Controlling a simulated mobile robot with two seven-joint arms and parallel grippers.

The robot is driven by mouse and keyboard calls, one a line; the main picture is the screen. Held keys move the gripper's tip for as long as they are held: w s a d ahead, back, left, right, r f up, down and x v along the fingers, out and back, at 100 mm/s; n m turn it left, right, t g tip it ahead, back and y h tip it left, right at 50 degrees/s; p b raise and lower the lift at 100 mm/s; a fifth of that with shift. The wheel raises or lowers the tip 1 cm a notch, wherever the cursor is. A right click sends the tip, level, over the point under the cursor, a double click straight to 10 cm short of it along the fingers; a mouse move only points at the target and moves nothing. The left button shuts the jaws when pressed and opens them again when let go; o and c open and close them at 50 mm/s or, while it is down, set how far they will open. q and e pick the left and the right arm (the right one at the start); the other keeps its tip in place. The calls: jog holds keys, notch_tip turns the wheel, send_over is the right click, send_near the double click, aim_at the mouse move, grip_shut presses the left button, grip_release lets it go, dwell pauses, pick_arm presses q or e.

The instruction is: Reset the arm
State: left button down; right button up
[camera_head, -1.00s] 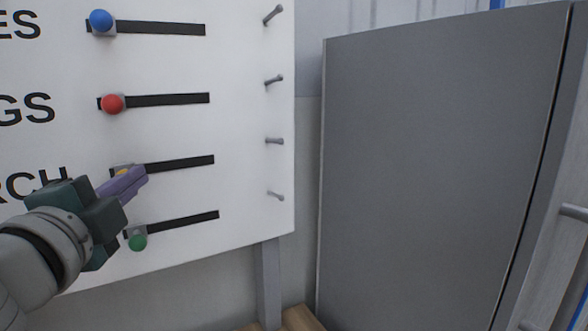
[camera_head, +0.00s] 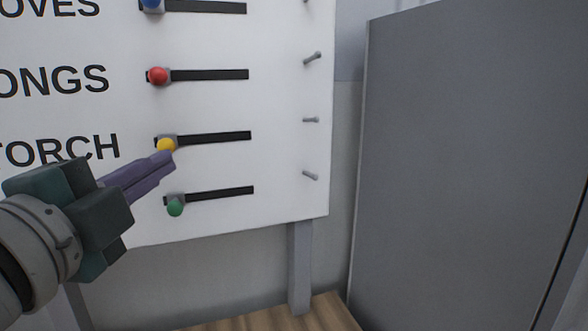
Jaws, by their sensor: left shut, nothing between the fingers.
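My left gripper (camera_head: 165,160) comes in from the left, with its purple fingers shut and empty. Its tips are just below the yellow knob (camera_head: 166,145) in the picture, in front of the white board (camera_head: 280,170). I cannot tell whether they touch the board or knob. The yellow knob sits at the left end of its black slot, on the row lettered TORCH. The green knob (camera_head: 175,207) is below, also at the left end of its slot. My right gripper is not in view.
A red knob (camera_head: 158,75) and a blue knob (camera_head: 152,4) sit at the left ends of higher slots. Several grey pegs, one of them the lowest peg (camera_head: 310,175), stick out along the board's right side. A large grey cabinet (camera_head: 460,160) stands at the right.

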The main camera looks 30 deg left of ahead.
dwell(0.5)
pick_arm(q)
jog(key=s+d+f+n+g+h, duration=0.1)
jog(key=s+d+f+n+g, duration=0.1)
jog(key=s+f+n+g, duration=0.4)
jog(key=s+d+f+n+g+h, duration=0.1)
jog(key=f+n+g, duration=0.25)
jog(key=f, duration=0.55)
jog(key=s+d+f+g+h, duration=0.4)
jog(key=s+d, duration=0.3)
jog(key=d, duration=0.1)
notch_tip(320, 180, up, 31)
jog(key=p, duration=3.1)
jog(key=shift+s+d+r+g, duration=0.15)
jog(key=shift+s+d+g, duration=0.2)
jog(key=shift+s, duration=0.05)
jog(key=shift+n, duration=0.25)
